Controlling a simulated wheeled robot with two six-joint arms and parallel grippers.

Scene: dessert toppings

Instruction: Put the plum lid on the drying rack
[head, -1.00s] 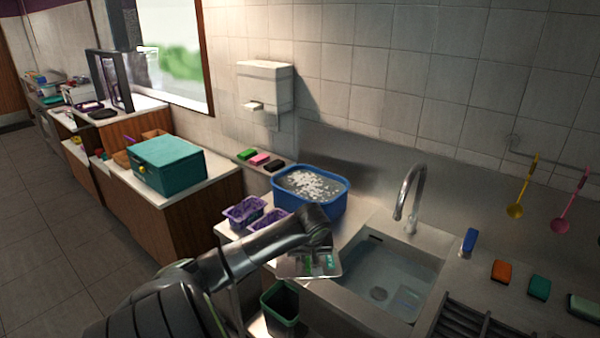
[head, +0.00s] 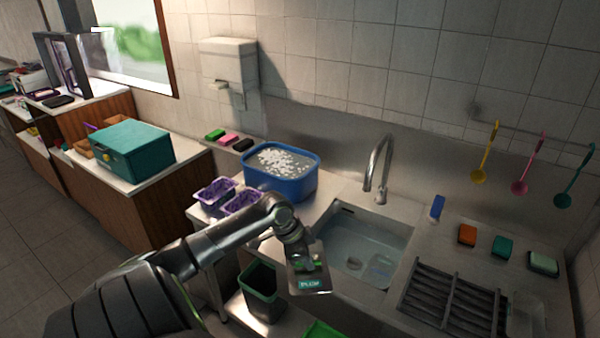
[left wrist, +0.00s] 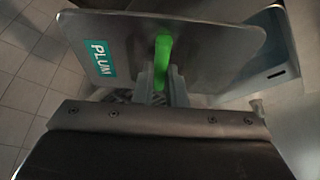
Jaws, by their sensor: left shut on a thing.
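The plum lid (head: 311,278) is a flat metal plate with a teal PLUM label and a green handle. My left gripper (head: 306,263) is shut on its green handle and holds it in the air in front of the sink's near left corner. The lid (left wrist: 215,62) also fills the upper part of the left wrist view, with the gripper (left wrist: 160,80) on the handle. The drying rack (head: 452,300) is a dark slatted rack on the counter right of the sink, apart from the lid. My right gripper is not in view.
The sink (head: 365,245) with its tall faucet (head: 378,168) lies between lid and rack. A blue tub (head: 283,185) of foamy water and purple containers (head: 215,190) stand to the left. Sponges (head: 467,234) lie behind the rack. A dark green bin (head: 262,290) is below.

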